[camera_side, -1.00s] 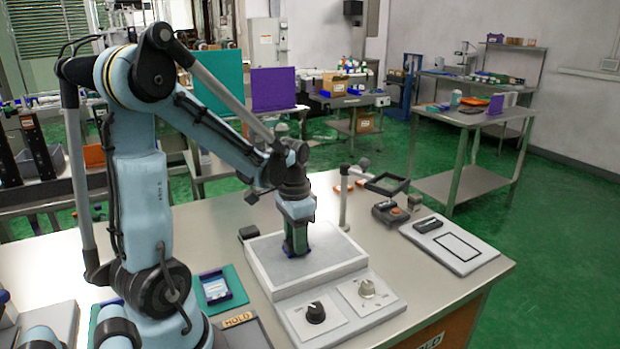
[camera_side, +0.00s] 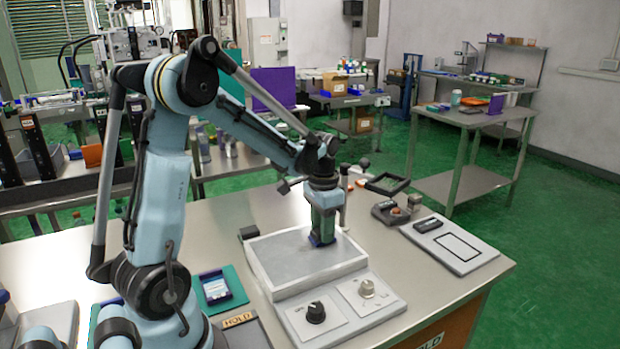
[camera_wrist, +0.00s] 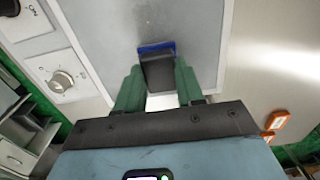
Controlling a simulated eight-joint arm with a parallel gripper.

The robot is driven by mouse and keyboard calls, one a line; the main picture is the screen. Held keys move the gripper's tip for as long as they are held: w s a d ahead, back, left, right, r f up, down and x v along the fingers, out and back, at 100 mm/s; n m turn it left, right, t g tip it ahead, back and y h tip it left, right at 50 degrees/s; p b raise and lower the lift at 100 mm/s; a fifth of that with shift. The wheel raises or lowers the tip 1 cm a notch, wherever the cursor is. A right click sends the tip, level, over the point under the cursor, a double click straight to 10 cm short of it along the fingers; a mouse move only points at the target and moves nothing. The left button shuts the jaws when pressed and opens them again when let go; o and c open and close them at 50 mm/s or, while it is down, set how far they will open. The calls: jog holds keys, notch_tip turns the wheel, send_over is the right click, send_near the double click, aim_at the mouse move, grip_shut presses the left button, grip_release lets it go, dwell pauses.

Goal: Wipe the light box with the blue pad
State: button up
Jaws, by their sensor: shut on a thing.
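The light box (camera_side: 283,262) is a pale, slightly raised panel with a white frame on the bench; its surface also fills the top of the wrist view (camera_wrist: 108,25). My gripper (camera_side: 322,226) is over the right part of the panel, pointing down. In the wrist view its green fingers (camera_wrist: 158,84) are shut on the dark-backed blue pad (camera_wrist: 157,47), with a blue edge showing. The pad's blue bottom (camera_side: 317,242) appears to rest on the panel; its underside is hidden.
A control plate with a black knob (camera_side: 316,312) and a silver knob (camera_side: 366,288) adjoins the box's front. A grey post (camera_side: 344,190) stands close behind my gripper. A flat board (camera_side: 460,250) lies at right. A teal mat (camera_side: 222,290) lies at left.

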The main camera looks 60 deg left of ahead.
aim_at(300, 248)
jog(key=shift+s+f, duration=0.1)
jog(key=shift+s, duration=3.45)
notch_tip(300, 248, up, 8)
